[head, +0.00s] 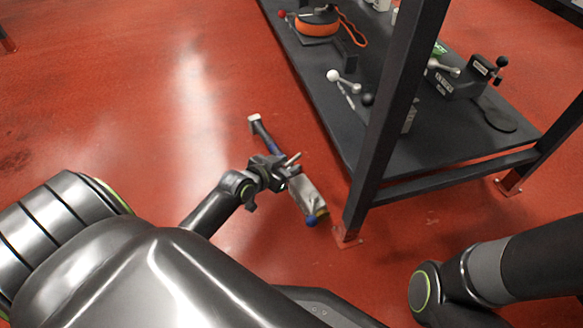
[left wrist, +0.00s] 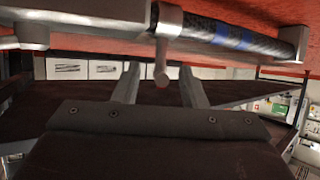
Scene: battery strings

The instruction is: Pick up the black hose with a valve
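The black hose with a valve (head: 264,138) has a blue band and pale metal end fittings. In the head view it runs from a grey end at the upper left, past my left gripper (head: 278,172), to a grey block with a blue ball at the lower right. In the left wrist view the hose (left wrist: 258,39) crosses the top. A short metal pin stands between the two fingers of my left gripper (left wrist: 158,68), with gaps on both sides. The fingers are apart, and their tips are close to the hose fitting. My right gripper is out of view.
A dark shelf (head: 345,133) stands at the right, with a black post close beside the hose's lower end. It holds an orange-and-black device (head: 318,22) and a grey clamp-like tool (head: 455,78). The red floor is clear at the left.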

